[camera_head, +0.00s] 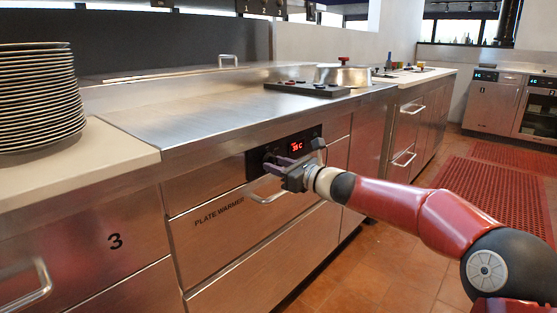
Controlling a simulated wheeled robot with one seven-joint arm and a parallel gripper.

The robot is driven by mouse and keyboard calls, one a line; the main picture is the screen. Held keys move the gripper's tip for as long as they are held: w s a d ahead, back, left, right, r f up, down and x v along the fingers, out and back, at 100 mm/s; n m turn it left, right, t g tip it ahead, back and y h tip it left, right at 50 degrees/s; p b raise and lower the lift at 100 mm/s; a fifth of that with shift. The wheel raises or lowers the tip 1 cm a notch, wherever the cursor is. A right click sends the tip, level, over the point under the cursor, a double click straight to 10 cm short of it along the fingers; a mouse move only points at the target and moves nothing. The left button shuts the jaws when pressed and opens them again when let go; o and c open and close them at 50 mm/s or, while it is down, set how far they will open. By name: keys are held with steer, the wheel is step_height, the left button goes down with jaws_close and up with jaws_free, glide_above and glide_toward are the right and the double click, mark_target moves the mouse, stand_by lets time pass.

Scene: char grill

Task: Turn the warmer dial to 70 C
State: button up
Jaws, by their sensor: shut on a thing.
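The plate warmer's black control panel (256,163) is set in the steel drawer front, above the handle and the label "PLATE WARMER". Its red display (297,146) appears to read 35 C, in small digits. My gripper (277,165) is at the panel, coming from the right, with its fingers at the left part of the panel. It is shut on what appears to be the warmer dial, which the fingers mostly hide. The dial's pointer cannot be seen.
The drawer handle (268,196) runs just below my gripper. A stack of plates (40,98) stands on the left counter. A pot (343,75) and a black burner plate (307,89) are on the steel top. The tiled floor at right is open, with a red mat (480,195).

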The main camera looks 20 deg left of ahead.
steer(key=shift+m+p, duration=0.3)
steer(key=shift+m, duration=0.2)
steer(key=shift+f, duration=0.1)
steer(key=o, duration=1)
steer(key=shift+c, duration=0.2)
steer(key=shift+d, duration=0.1)
steer(key=v, duration=0.7)
steer(key=shift+s+d+b, duration=0.15)
steer(key=shift+d+b, duration=0.1)
steer(key=shift+b, duration=0.2)
